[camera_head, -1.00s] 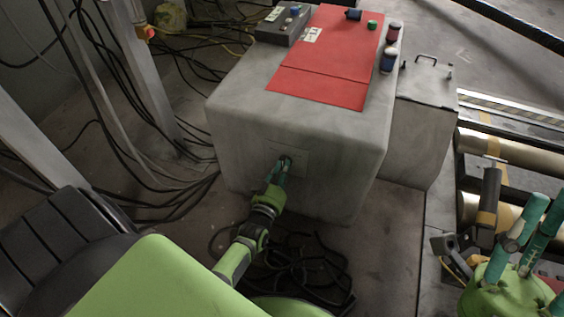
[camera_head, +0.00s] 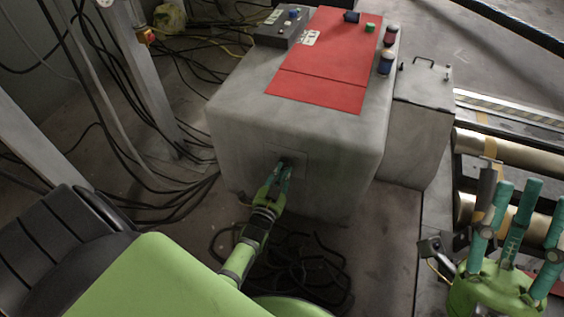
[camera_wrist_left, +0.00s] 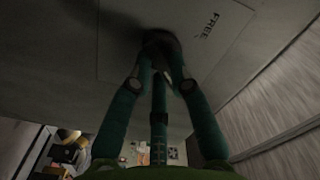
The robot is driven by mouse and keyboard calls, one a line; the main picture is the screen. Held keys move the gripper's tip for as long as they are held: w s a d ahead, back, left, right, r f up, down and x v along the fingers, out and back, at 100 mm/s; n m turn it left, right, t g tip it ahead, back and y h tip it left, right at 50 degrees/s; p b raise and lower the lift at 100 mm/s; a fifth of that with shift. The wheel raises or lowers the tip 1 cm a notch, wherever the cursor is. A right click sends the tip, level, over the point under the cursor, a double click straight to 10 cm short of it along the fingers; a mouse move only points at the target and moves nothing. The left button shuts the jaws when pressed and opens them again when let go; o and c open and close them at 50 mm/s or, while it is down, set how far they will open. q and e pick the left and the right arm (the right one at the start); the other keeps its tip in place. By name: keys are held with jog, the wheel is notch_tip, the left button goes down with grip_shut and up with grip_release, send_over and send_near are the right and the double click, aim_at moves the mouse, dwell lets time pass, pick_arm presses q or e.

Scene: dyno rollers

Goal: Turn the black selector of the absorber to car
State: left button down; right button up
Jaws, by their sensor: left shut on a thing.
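The absorber (camera_head: 250,125) is a pale grey box with a red top panel, standing in the middle of the head view. The black selector (camera_wrist_left: 162,40) sits on a square plate on its near face, and the left wrist view shows the word FREE beside it. My left gripper (camera_head: 284,170) reaches this face; its teal fingers (camera_wrist_left: 160,75) are closed around the selector in the left wrist view. The fingertips partly hide the selector, so its pointing direction cannot be told. My right gripper (camera_head: 515,190) is at the lower right, fingers spread and empty.
A lower grey box (camera_head: 418,130) with a handle adjoins the absorber on the right. Metallic rollers (camera_head: 490,150) lie further right. Black cables (camera_head: 290,265) coil on the floor below the absorber, and more hang at the left near grey posts (camera_head: 150,80).

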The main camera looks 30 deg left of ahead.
dwell(0.6)
pick_arm(q)
jog(key=c, duration=1.1)
grip_release()
jog(key=shift+c, duration=0.2)
jog(key=shift+m, duration=0.3)
jog(key=v, duration=1.2)
